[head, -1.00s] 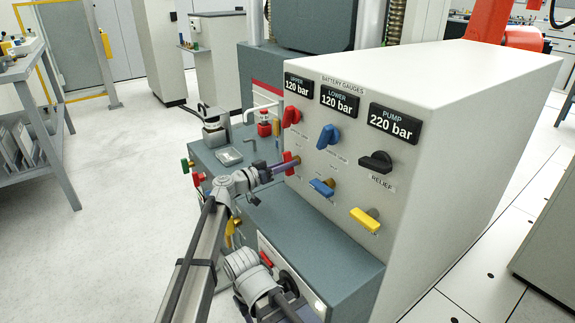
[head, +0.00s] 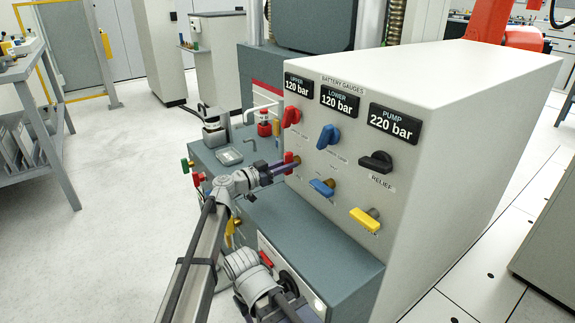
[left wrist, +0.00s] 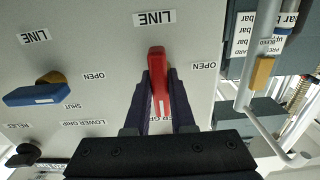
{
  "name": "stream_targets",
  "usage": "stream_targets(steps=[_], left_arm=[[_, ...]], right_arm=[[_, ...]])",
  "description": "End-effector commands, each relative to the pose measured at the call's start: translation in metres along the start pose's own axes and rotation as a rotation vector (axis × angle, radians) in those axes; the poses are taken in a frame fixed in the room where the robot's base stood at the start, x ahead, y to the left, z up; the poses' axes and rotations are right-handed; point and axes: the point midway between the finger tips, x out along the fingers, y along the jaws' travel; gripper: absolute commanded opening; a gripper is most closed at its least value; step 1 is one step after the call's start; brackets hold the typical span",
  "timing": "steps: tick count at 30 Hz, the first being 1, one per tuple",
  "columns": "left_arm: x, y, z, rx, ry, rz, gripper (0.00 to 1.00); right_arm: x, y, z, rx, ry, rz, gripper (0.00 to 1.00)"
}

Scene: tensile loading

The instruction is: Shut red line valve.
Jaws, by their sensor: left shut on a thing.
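The red line valve handle (head: 291,161) is on the pale panel, in the lower row at the left. In the left wrist view the red handle (left wrist: 158,80) stands lengthwise between the two dark fingers of my left gripper (left wrist: 160,100). The fingers are shut on it from both sides. The OPEN label beside it is to its right in that view; no SHUT label for it is visible. In the head view my left gripper (head: 281,167) reaches the handle from the left. A grey, ribbed arm part shows low in the head view; any right gripper fingers there are unclear.
A blue lever (head: 322,187) and a yellow lever (head: 365,220) sit to the right of the red one. Red (head: 291,117), blue (head: 328,137) and black (head: 376,161) knobs are above. A grey-green bench (head: 300,232) juts out below. The floor at left is open.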

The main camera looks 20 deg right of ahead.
Motion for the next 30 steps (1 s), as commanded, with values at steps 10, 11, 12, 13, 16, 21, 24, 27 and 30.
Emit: stream_targets(steps=[10, 11, 12, 13, 16, 21, 24, 27, 30], left_arm=[[-0.001, 0.000, 0.000, 0.001, -0.001, 0.000, 0.46], [0.000, 0.000, 0.000, 0.001, -0.001, 0.000, 0.49], [0.000, 0.000, 0.000, 0.000, -0.001, 0.000, 0.53], [0.000, 0.000, 0.000, 0.000, -0.001, 0.000, 0.53], [0.000, 0.000, 0.000, 0.000, 0.000, 0.000, 0.53], [-0.002, 0.000, 0.000, 0.000, 0.000, 0.000, 0.53], [-0.008, 0.000, 0.000, 0.000, 0.000, -0.001, 0.53], [-0.019, 0.001, 0.000, 0.000, 0.000, -0.002, 0.53], [-0.034, 0.001, 0.000, 0.000, 0.000, -0.002, 0.53]], right_arm=[[0.000, 0.000, 0.000, 0.000, 0.000, 0.000, 0.50], [0.000, 0.000, 0.000, 0.000, 0.000, 0.000, 0.50], [0.000, 0.000, 0.000, 0.000, 0.000, 0.000, 0.50], [0.000, 0.000, 0.000, 0.000, 0.000, 0.000, 0.50], [0.000, 0.000, 0.000, 0.000, 0.000, 0.000, 0.50], [0.000, 0.000, 0.000, 0.000, 0.000, 0.000, 0.50], [0.000, 0.000, 0.000, 0.000, 0.000, 0.000, 0.50], [0.000, 0.000, 0.000, 0.000, 0.000, 0.000, 0.50], [0.000, 0.000, 0.000, 0.000, 0.000, 0.000, 0.50]])
